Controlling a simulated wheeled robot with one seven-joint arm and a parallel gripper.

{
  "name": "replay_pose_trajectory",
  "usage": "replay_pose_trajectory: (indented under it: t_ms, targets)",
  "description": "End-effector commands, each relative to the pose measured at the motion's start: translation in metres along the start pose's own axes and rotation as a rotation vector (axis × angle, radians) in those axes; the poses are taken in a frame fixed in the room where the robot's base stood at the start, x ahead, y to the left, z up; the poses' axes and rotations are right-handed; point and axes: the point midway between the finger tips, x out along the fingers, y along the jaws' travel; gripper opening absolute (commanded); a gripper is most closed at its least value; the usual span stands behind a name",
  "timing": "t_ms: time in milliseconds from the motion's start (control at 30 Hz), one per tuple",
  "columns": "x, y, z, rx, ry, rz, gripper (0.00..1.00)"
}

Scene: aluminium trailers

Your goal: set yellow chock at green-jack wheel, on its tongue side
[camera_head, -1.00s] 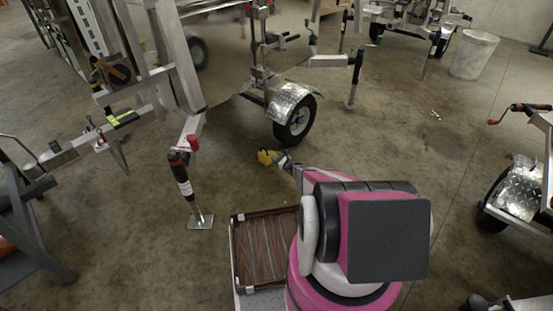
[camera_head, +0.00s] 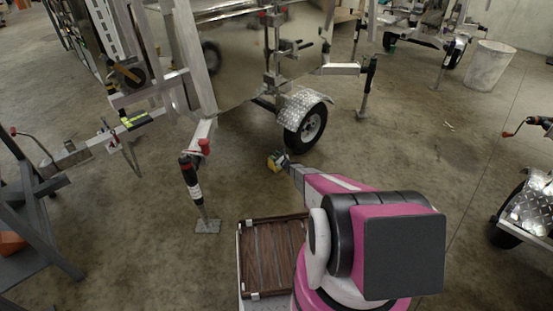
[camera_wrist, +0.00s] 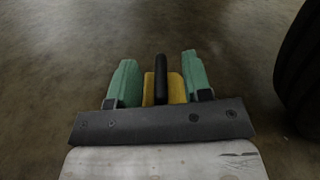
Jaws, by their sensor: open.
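The yellow chock (camera_head: 275,162) is by the floor just left of and nearer to me than the black trailer wheel (camera_head: 312,128), apart from the tyre. In the wrist view the chock (camera_wrist: 175,88) has a black handle and lies between my gripper's two green fingers (camera_wrist: 160,78), which are spread apart with gaps beside it. My gripper (camera_head: 284,163) reaches down to the chock in the head view. The tyre also shows at the right edge of the wrist view (camera_wrist: 303,75). A black jack with a red part (camera_head: 190,178) stands on the tongue side.
The near trailer's silver fender (camera_head: 303,103) covers the wheel's top. A second trailer wheel (camera_head: 507,225) is at right. A pale bin (camera_head: 489,66) stands at the back right. A grey frame (camera_head: 35,225) is at left. Bare floor lies right of the wheel.

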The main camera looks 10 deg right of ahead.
Motion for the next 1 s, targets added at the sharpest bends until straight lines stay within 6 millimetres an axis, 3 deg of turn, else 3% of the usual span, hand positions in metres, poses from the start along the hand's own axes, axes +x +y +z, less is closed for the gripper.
replay_pose_trajectory:
  t_ms: [133, 267, 300, 667, 1000]
  targets:
    - [0.0, 0.0, 0.0, 0.0, 0.0, 0.0, 0.45]
    - [0.0, 0.0, 0.0, 0.0, 0.0, 0.0, 0.03]
    - [0.0, 0.0, 0.0, 0.0, 0.0, 0.0, 0.0]
    - [0.0, -0.004, -0.001, -0.002, 0.001, 0.0, 0.0]
    - [0.001, -0.029, -0.007, -0.003, 0.001, 0.003, 0.0]
